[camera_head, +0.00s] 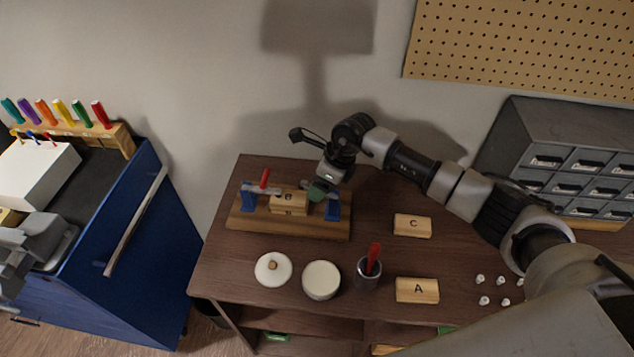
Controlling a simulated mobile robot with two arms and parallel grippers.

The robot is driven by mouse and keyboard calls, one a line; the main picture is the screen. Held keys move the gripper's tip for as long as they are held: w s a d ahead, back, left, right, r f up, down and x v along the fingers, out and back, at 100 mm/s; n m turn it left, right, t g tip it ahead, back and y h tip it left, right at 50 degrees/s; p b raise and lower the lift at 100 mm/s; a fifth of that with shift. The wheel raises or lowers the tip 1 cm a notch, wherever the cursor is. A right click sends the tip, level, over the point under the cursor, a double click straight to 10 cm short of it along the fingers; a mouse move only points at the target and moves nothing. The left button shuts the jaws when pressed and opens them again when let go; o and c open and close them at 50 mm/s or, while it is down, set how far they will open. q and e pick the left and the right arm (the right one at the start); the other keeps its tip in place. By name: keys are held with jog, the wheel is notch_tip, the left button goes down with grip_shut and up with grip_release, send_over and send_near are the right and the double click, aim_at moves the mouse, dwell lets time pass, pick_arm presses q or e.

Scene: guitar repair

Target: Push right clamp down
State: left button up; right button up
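A wooden fixture board (245,222) lies on the dark brown table and carries two clamps with blue bases. The left clamp (248,200) has a red handle standing upright. The right clamp (333,209) has a blue base and a green handle (317,191), which looks low and close to the block. A wooden block marked B (289,203) sits between the clamps. My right gripper (331,176) reaches in from above, right at the right clamp's handle. Its fingertips are small and partly hidden, so I cannot tell whether they touch the handle or are open. My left gripper is not clearly visible.
Wooden blocks C (412,225) and A (417,290) lie right of the board. A white lidded jar (273,269), a round white-topped container (321,280) and a dark cup with a red tool (369,272) stand in front. Several white knobs (485,300) lie at right. Grey drawers (560,150) stand behind.

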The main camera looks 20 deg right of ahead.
jog(key=shift+w+a+f+g+h+b, duration=0.35)
jog(key=shift+h+b, duration=0.2)
jog(key=shift+h, duration=0.25)
jog(key=shift+a+f+h+b, duration=0.1)
jog(key=shift+a+h+b, duration=0.1)
jog(key=shift+h+b, duration=0.15)
pick_arm(q)
jog(key=shift+d+f+b, duration=0.25)
jog(key=shift+f+b, duration=0.1)
jog(key=shift+f, duration=0.35)
jog(key=shift+d+f+b, duration=0.2)
jog(key=shift+f+b, duration=0.15)
jog(key=shift+f, duration=0.35)
jog(key=shift+d+f+b, duration=0.25)
jog(key=shift+f+b, duration=0.1)
jog(key=shift+f, duration=0.35)
pick_arm(e)
jog(key=shift+w+a+f+g+h, duration=0.1)
jog(key=shift+a+f+g+h, duration=0.2)
jog(key=shift+h, duration=0.35)
jog(key=shift+w+a+f+g+h, duration=0.1)
jog(key=shift+f+g+h, duration=0.1)
jog(key=shift+g+h, duration=0.3)
pick_arm(q)
jog(key=shift+f, duration=0.1)
